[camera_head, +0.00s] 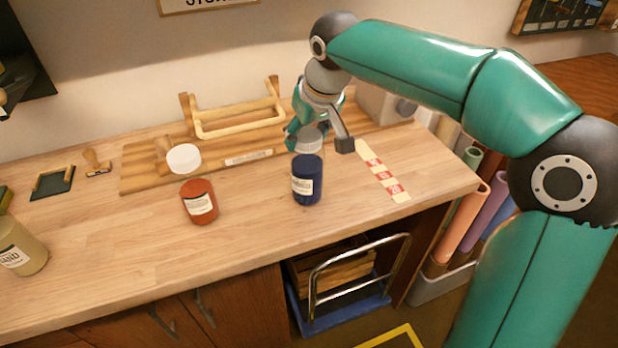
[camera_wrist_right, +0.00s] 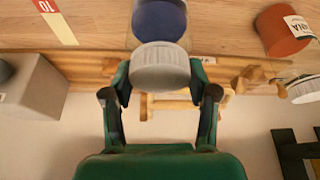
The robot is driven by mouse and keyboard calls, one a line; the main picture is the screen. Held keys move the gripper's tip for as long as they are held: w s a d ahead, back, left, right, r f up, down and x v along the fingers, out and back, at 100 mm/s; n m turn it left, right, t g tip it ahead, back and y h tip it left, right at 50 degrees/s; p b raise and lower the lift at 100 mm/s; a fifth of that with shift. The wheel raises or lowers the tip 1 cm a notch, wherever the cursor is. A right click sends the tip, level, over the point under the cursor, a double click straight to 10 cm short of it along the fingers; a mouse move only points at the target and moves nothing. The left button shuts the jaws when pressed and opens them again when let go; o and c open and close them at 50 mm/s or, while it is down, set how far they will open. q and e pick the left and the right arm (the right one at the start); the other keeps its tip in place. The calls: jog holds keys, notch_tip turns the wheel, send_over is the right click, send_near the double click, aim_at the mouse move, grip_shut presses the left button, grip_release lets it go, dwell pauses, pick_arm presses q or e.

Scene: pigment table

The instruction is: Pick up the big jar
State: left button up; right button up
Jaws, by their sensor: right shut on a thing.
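A blue jar (camera_head: 307,184) with a pale label and a ribbed grey lid (camera_head: 309,140) is upright at the worktop's middle right. I cannot tell whether its base touches the wood. My right gripper (camera_head: 320,140) comes from behind and is shut on this jar near its lid. In the right wrist view the ribbed lid (camera_wrist_right: 160,67) sits between the two fingers, with the blue body (camera_wrist_right: 160,18) beyond it. A sand-coloured jar (camera_head: 21,246), partly cut off, stands at the left edge. A smaller-looking red-orange jar (camera_head: 199,202) stands between them. My left gripper is out of view.
A white round lid (camera_head: 184,158) lies behind the red-orange jar. A wooden board (camera_head: 145,177) with a wooden frame (camera_head: 237,121) is at the back. A marked strip (camera_head: 383,173) lies right of the blue jar. A grey block (camera_wrist_right: 33,90) shows in the wrist view.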

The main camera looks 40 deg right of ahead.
grip_shut()
jog(key=shift+r, duration=0.15)
jog(key=shift+r, duration=0.6)
notch_tip(320, 180, up, 19)
jog(key=p, duration=0.6)
jog(key=shift+f, duration=0.2)
